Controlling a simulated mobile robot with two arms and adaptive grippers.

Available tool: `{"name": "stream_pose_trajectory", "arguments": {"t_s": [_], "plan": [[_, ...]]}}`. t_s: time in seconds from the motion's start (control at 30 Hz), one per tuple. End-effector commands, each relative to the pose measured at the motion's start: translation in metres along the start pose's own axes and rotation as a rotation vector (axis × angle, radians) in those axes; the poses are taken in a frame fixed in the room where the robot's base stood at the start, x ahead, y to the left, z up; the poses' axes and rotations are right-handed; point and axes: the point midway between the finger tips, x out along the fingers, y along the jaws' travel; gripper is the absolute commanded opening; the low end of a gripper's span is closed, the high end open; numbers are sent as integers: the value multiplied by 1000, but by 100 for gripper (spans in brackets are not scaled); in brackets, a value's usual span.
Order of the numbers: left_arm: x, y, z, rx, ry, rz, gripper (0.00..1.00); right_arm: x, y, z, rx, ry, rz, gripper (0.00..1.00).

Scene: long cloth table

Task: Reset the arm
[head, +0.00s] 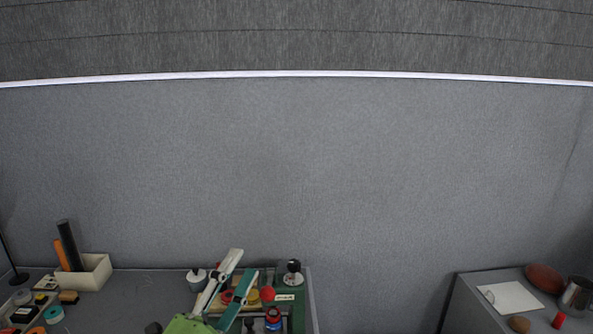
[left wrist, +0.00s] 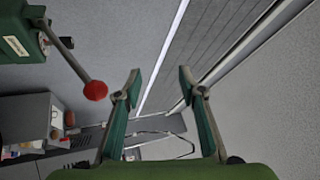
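My left gripper (head: 243,267) is in the lower middle of the head view, over the right end of the left table. Its green body and two long fingers point up and away. In the left wrist view, the left gripper (left wrist: 158,90) has its fingers well apart with nothing between them. My right gripper is in neither view.
A green device with a red-ball lever (left wrist: 95,91) is close by at left in the left wrist view. On the left table stand a white box (head: 92,273) and small items. A right table holds a white sheet (head: 511,298) and a brown ball (head: 544,279). A gap separates the tables.

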Motion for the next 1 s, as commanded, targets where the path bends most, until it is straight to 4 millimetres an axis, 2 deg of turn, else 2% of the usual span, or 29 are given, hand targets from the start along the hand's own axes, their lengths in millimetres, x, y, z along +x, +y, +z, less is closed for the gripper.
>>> {"name": "stream_pose_trajectory", "arguments": {"t_s": [0.03,0.1,0.17,0.2,0.27,0.33,0.4,0.5,0.7,0.9,1.0], "plan": [[-14,8,24,-108,-126,21,37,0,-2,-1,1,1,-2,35],[-38,25,58,-248,-303,60,37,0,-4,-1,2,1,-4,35],[-65,46,83,-364,-454,107,37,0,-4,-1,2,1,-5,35],[-86,62,96,-440,-554,145,37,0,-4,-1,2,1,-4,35],[-121,88,110,-548,-701,210,37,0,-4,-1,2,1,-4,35],[-166,118,117,-663,-863,295,37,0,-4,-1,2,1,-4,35],[-210,144,114,-763,-1007,385,37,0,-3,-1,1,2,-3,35],[-265,172,100,-876,-1173,508,37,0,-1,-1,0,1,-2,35],[-348,200,58,-1022,-1400,719,37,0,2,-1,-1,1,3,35],[-410,209,13,-1120,-1558,906,37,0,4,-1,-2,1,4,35],[-411,238,24,-1109,-1559,907,37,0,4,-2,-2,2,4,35]]}}
